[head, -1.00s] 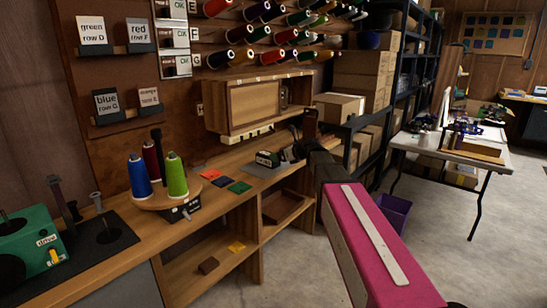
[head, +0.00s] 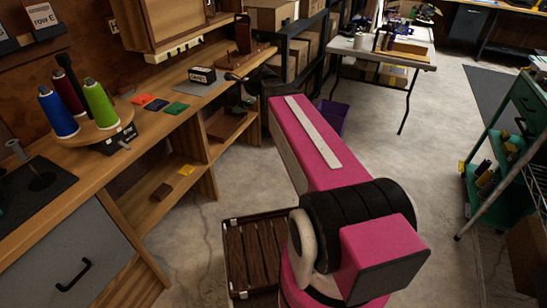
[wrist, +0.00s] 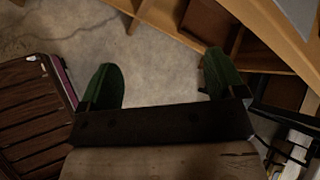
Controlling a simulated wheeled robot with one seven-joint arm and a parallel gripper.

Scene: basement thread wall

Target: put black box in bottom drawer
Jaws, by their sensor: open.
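A small black box (head: 203,75) with a pale label sits upright on the wooden workbench (head: 150,80), at the edge of a grey mat. A grey drawer front (head: 62,250) with a black handle is under the bench at lower left and looks shut. I cannot tell from its visible part whether it is the bottom drawer. In the wrist view my gripper (wrist: 163,84) is open, its two green fingers wide apart. Nothing is between them but floor beyond. My pink arm reaches toward the bench in the head view, but the fingers cannot be made out there.
Blue, dark red and green thread cones (head: 100,105) stand on a round stand on the bench. Coloured swatches (head: 160,104) lie beside the mat. Open shelves below hold a brown tray (head: 226,124). A green cart (head: 520,125) stands at right. Concrete floor (head: 400,150) is clear between.

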